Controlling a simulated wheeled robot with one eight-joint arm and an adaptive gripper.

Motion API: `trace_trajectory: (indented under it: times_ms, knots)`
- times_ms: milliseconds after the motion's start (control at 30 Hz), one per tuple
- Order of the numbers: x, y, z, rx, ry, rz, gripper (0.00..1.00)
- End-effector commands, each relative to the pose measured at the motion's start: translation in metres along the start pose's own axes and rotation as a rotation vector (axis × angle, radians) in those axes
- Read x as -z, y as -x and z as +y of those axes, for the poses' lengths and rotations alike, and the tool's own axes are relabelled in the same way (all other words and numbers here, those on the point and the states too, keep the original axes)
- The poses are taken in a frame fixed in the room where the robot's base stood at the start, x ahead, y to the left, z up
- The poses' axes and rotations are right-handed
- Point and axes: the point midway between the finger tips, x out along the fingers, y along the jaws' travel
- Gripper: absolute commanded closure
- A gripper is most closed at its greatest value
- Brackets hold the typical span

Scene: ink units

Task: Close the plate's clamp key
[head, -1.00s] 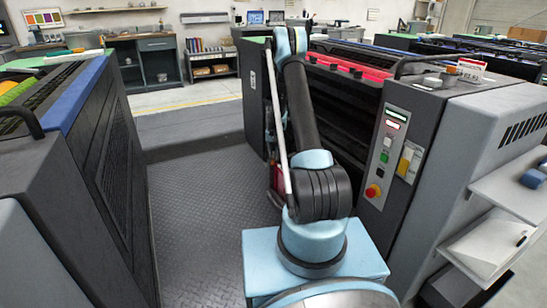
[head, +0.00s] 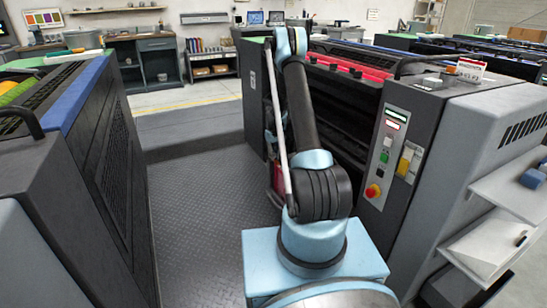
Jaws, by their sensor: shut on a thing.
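My arm stands in front of the right-hand press unit (head: 360,100) and folds over at its top. Its far section runs down behind the near one, so my gripper is hidden and I cannot see its fingers. A long thin pale strip (head: 277,110) runs down along the left side of my arm; I cannot tell whether it is the plate's edge. A small dark red part (head: 277,178) shows low beside the arm, partly covered. The clamp key cannot be made out. The press unit has a red top strip (head: 335,64) and a dark, open-looking front.
A second press unit (head: 70,165) with a blue edge stands at the left. The dark treaded floor (head: 195,210) between the units is clear. A control panel (head: 390,155) with a red button and side shelves (head: 490,245) are at the right. Workbenches (head: 150,65) stand behind.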

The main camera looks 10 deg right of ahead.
Motion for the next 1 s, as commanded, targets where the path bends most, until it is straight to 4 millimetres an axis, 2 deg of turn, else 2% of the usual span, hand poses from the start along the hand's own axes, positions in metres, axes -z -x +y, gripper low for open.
trace_trajectory:
  times_ms: [400,433,500,867,1000]
  knots:
    - [0.001,0.000,0.000,0.000,0.007,0.003,1.00]
    - [0.001,0.000,0.000,0.000,0.007,0.003,0.81]
    - [0.001,0.000,0.000,0.000,0.007,0.002,0.65]
    - [0.000,0.001,0.000,0.000,0.006,0.001,0.65]
    - [0.000,0.010,0.000,0.000,0.006,0.000,0.65]
